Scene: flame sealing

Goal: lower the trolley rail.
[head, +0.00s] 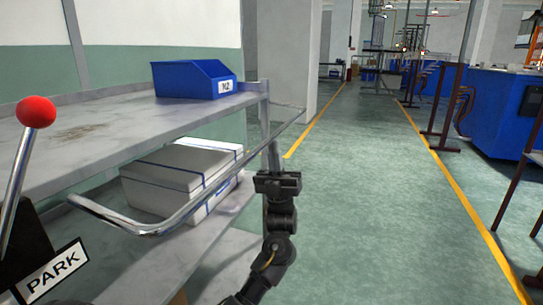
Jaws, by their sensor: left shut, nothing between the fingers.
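The trolley rail (236,163) is a grey metal bar along the open side of the trolley (150,122). Its near end curves in at the lower left and its far end meets the frame near the far post. My left gripper (272,150) is upright beside the rail's far half, on the aisle side, with its fingers shut and empty. The fingertips are close to the bar; I cannot tell whether they touch it. My right gripper does not show.
White boxes (180,178) with blue straps sit on the lower shelf. A red-knobbed lever (36,112) with a PARK sign (52,271) is at the left. The green aisle (370,190) at right is clear.

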